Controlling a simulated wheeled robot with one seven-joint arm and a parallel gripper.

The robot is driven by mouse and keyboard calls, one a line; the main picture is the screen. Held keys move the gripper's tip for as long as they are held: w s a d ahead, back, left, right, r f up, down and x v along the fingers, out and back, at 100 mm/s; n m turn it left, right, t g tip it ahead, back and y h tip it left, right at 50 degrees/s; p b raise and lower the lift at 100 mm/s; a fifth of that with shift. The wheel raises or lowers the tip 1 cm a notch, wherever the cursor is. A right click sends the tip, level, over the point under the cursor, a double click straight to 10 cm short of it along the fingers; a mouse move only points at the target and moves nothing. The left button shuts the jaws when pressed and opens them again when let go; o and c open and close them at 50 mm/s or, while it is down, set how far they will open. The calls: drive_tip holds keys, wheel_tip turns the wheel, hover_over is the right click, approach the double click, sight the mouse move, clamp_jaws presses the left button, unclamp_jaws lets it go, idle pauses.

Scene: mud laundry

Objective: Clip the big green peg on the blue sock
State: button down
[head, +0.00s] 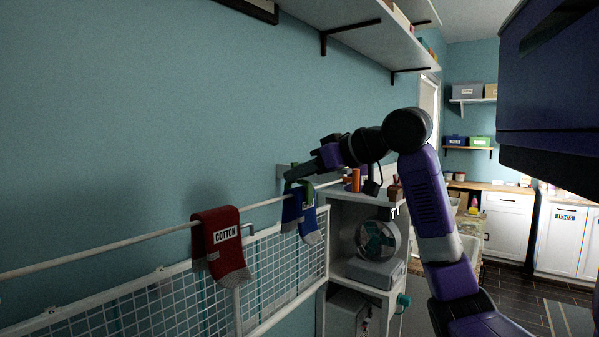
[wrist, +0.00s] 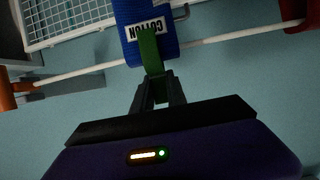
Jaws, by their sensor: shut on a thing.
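The blue sock (head: 309,224) hangs over the white rail in the head view, its grey toe down. In the wrist view the blue sock (wrist: 168,47) shows a white COTTON label upside down. The big green peg (wrist: 149,48) lies across the sock at the rail in the wrist view. My gripper (wrist: 152,78) is shut on the near end of the peg. In the head view my gripper (head: 297,177) is right above the sock and partly hides the peg. I cannot tell whether the peg's jaws pinch the cloth.
A red sock (head: 220,245) hangs further left on the white rail (head: 130,240), above a white wire rack (head: 180,297). A white shelf unit (head: 340,212) with a fan (head: 378,240) stands right of the blue sock. Wall shelves (head: 345,30) hang above.

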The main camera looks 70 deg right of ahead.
drive_tip(key=shift+f, duration=0.15)
drive_tip(key=c, duration=1.3)
unclamp_jaws()
drive_tip(key=shift+o, duration=0.2)
drive_tip(key=b+v, duration=0.1)
drive_tip(key=v, duration=0.6)
drive_tip(key=shift+s+b, duration=0.35)
drive_tip(key=shift+b, duration=0.05)
drive_tip(key=shift+a, duration=0.15)
